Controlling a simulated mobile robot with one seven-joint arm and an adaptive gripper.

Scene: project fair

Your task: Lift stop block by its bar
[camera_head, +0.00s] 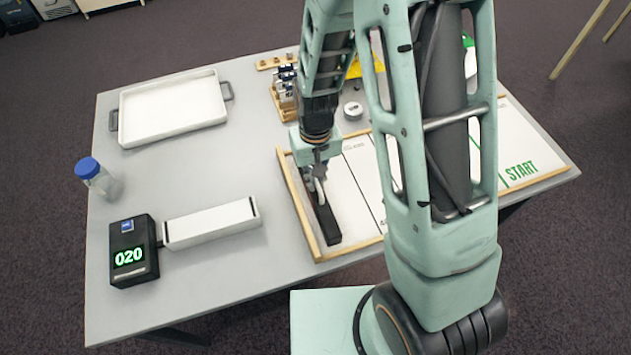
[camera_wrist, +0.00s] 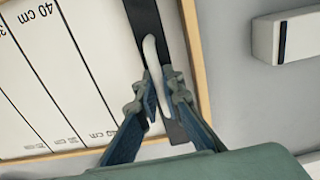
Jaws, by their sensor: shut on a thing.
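The stop block (camera_head: 328,224) is a long black block with a pale raised bar (camera_head: 320,192) along its top. It lies at the left end of the white marked track board (camera_head: 348,205), beside the wooden edge. In the wrist view the black block (camera_wrist: 145,14) runs lengthwise near the same edge, and its white bar (camera_wrist: 151,52) reaches down between my fingers. My gripper (camera_head: 317,172), also in the wrist view (camera_wrist: 158,88), is shut on the bar, one finger each side. I cannot tell whether the block touches the board.
A black display box (camera_head: 130,250) reading 020 and a white bar-shaped unit (camera_head: 211,223) stand left of the track. A white tray (camera_head: 172,107) and a blue-capped bottle (camera_head: 98,178) stand farther left. A small rack (camera_head: 284,92) stands behind the track.

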